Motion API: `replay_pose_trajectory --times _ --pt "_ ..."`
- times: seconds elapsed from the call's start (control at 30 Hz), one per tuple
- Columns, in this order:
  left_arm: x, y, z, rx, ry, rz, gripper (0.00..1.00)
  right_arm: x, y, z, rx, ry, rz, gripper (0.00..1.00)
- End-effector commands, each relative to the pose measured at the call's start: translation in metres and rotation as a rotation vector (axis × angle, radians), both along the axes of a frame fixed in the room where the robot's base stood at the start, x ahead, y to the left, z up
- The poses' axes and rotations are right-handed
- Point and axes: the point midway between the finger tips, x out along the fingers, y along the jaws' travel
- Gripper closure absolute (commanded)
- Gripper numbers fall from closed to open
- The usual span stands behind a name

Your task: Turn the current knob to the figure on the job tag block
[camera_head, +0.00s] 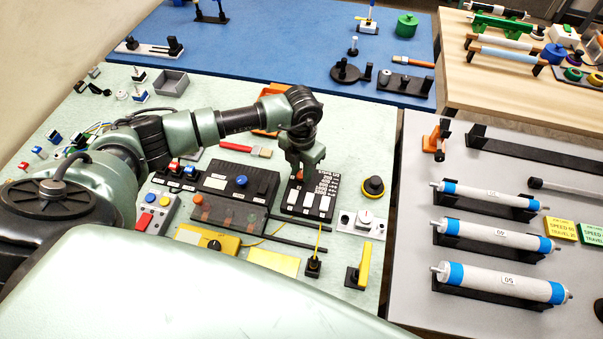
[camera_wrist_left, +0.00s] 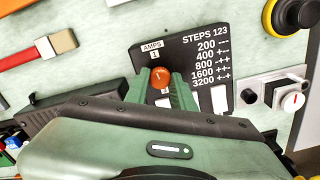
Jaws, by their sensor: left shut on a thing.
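The orange current knob (camera_wrist_left: 160,75) sits on a black driver panel (camera_wrist_left: 205,35) marked "AMPS" and "STEPS 123", with a small "1" tile under "AMPS". My left gripper (camera_wrist_left: 160,88) is shut on the knob, a green finger on either side. In the head view the left gripper (camera_head: 299,172) reaches down onto the far left part of the same panel (camera_head: 321,184), which has white switches. A yellow block (camera_head: 561,229) and a green block (camera_head: 592,234) with print lie on the right table; I cannot tell which is the job tag block. My right gripper is not in view.
A dark box with a blue knob (camera_head: 238,181) is close on the left.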

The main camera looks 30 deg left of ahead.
Motion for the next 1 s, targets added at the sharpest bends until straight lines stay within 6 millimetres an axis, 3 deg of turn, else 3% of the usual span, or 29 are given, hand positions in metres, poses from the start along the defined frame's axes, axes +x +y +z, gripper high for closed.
replay_pose_trajectory --times 0.3,0.87,0.9,0.93,1.0 --pt "0.002 0.001 0.000 0.001 -0.004 -0.144 1.00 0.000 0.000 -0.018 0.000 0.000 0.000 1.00" --pt "0.002 0.000 0.002 0.000 -0.005 -0.178 1.00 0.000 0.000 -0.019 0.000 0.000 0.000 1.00" --pt "0.002 0.000 0.002 0.000 -0.005 -0.178 0.65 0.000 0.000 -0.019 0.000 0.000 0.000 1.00" --pt "0.002 0.000 0.002 0.000 -0.005 -0.177 0.56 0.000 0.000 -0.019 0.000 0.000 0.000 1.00" --pt "0.001 0.000 0.002 0.000 -0.004 -0.177 0.54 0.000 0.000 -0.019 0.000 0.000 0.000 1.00"
